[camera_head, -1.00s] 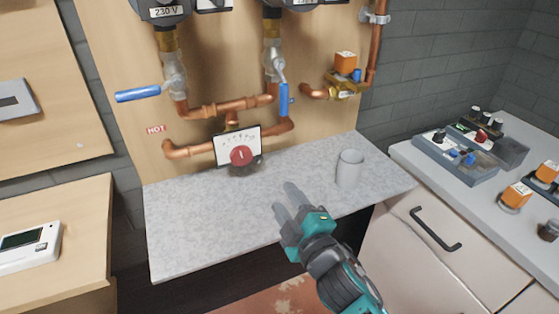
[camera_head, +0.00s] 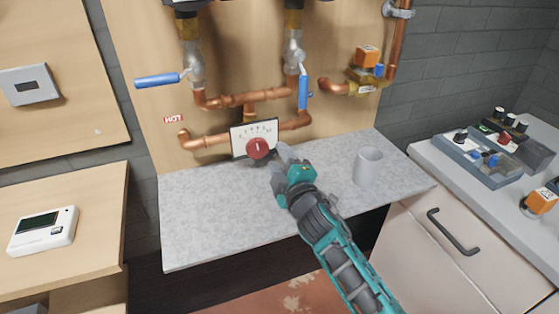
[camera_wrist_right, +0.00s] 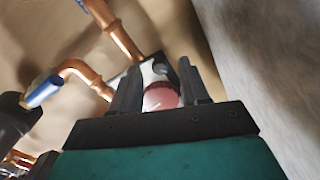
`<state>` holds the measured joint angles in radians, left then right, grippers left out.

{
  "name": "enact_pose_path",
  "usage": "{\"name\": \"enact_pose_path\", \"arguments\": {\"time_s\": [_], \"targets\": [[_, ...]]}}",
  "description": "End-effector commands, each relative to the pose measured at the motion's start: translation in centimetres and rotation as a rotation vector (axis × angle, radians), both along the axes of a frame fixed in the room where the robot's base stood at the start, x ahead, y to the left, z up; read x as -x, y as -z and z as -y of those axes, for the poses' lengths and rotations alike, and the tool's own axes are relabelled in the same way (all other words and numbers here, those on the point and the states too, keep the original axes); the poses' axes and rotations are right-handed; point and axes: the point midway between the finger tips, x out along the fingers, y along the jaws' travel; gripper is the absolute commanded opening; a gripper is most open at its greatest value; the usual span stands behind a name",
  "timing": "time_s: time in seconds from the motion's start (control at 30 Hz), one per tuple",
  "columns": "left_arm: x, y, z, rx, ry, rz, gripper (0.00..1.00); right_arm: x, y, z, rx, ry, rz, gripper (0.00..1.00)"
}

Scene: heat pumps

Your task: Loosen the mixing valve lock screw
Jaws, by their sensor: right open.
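The mixing valve has a white scale plate (camera_head: 241,138) and a red round knob (camera_head: 259,148), mounted on copper pipes just above the grey shelf. The lock screw cannot be made out. My right gripper (camera_head: 280,155) is open, its fingertips close to the right of the red knob in the head view. In the right wrist view, the red knob (camera_wrist_right: 161,96) shows between the two dark fingers (camera_wrist_right: 158,88), with the scale plate behind it. Whether the fingers touch the knob cannot be told. My left gripper is not in view.
A grey cup (camera_head: 368,166) stands on the shelf (camera_head: 215,215), right of my right gripper. Blue lever handles (camera_head: 158,80) and copper pipes (camera_head: 232,101) are above the valve. A cabinet with a tool tray (camera_head: 480,162) stands at the right. The shelf's left part is clear.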

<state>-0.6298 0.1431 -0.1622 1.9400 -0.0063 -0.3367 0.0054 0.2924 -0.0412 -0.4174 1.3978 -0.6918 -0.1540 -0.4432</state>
Motion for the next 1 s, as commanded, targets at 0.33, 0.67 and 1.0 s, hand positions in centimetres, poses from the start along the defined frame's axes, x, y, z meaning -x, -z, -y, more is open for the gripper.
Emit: {"name": "enact_pose_path", "arguments": {"time_s": [0.33,0.67,1.0], "targets": [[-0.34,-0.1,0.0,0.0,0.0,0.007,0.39,-0.56,-0.05,-0.22,-0.001,-0.001,0.0,0.45],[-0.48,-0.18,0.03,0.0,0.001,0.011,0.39,-0.52,-0.01,-0.2,-0.001,0.0,0.0,0.18],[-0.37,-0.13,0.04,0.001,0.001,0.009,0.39,-0.53,-0.01,-0.19,0.0,0.0,0.0,0.0]]}}
